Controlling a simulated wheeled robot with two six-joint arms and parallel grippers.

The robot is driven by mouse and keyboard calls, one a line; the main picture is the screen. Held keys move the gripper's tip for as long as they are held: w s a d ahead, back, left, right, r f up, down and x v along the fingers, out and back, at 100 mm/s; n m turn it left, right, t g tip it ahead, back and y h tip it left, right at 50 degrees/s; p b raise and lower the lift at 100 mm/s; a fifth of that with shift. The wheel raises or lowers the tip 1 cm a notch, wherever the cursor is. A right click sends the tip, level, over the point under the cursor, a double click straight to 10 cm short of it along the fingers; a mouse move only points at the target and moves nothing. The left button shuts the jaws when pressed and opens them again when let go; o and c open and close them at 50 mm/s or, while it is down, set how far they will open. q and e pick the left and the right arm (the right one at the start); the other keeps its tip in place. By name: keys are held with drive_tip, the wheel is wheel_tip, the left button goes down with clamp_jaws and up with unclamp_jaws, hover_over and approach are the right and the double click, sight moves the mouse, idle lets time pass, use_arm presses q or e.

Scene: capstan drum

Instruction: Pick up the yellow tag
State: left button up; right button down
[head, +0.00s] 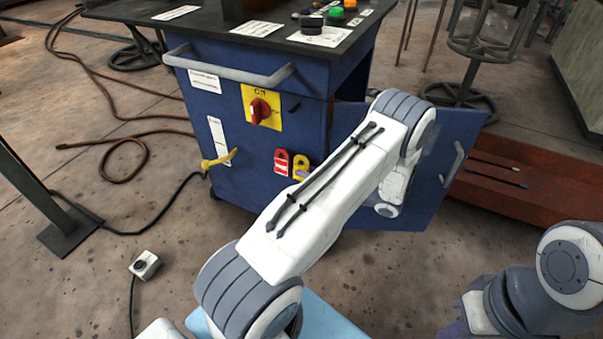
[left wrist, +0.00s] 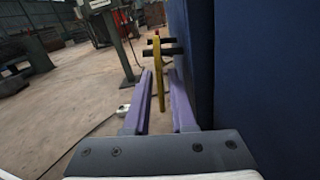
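The yellow tag (head: 300,168) is on the front of the blue cabinet (head: 238,190), just right of a red tag (head: 281,161). In the left wrist view the yellow tag (left wrist: 160,70) appears edge-on, upright, between the two purple fingers of my left gripper (left wrist: 161,98). The fingers are apart, with gaps visible on both sides of the tag. In the head view the white arm link covers the left gripper and borders the tag. Of my right arm only part shows at the bottom right; a purple bit is cut by the frame edge, its fingertips unseen.
The cabinet front runs close along the right of the left wrist view. Dark pegs (left wrist: 172,50) stick out by the tag. A red switch (head: 260,111) on a yellow plate and a grey handle (head: 228,70) are above. An open door (head: 440,165) stands at the right.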

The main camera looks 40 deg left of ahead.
use_arm(q)
drive_tip(key=shift+x, duration=1.05)
clamp_jaws()
drive_tip(key=shift+r+p, duration=0.45)
drive_tip(key=shift+p, duration=0.1)
drive_tip(key=s+d+p, duration=0.4)
drive_tip(key=s+p, duration=0.1)
drive_tip(key=s, duration=1.2)
drive_tip(key=shift+s, duration=0.3)
